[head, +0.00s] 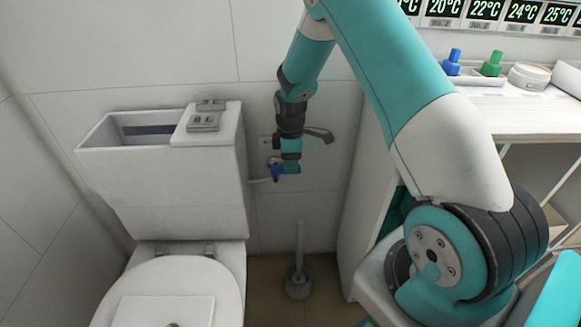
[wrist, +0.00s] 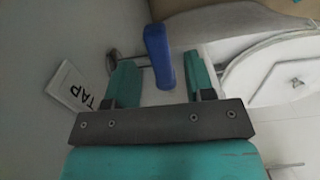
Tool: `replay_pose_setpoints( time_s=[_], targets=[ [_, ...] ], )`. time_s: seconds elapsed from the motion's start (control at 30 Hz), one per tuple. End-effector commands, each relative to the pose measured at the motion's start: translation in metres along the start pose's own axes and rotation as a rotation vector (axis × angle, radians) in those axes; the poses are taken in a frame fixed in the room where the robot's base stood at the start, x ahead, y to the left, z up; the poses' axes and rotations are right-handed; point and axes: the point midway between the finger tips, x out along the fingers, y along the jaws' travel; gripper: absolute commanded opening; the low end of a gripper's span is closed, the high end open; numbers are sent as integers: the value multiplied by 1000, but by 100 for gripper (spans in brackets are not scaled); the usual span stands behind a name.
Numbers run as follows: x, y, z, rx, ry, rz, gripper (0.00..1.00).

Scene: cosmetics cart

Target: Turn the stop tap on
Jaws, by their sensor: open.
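The stop tap's blue lever (head: 277,170) is on the wall to the right of the toilet cistern, at the end of a thin pipe. My gripper (head: 291,163) points down at it and hides part of the tap in the head view. In the wrist view the long blue lever (wrist: 159,58) stands between the two teal fingers of my gripper (wrist: 162,76). The fingers are apart, with a visible gap on each side of the lever. A metal pipe piece (wrist: 113,56) shows beside the left finger.
The white toilet cistern (head: 160,180) stands close on the left, above the toilet lid (head: 170,285). A toilet brush (head: 298,280) stands on the floor below. A cart (head: 530,125) with small bottles is at the right. A TAP sign (wrist: 70,84) is on the wall.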

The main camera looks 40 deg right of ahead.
Motion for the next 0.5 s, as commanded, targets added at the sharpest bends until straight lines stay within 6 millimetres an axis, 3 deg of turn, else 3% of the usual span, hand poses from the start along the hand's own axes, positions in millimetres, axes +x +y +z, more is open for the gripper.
replay_pose_setpoints(
  time_s=[0.2, 0.5],
  targets=[
    [19, 0, 0, 0, 0, 1, 49],
    [20, 0, 0, 0, 0, 1, 49]
  ],
)
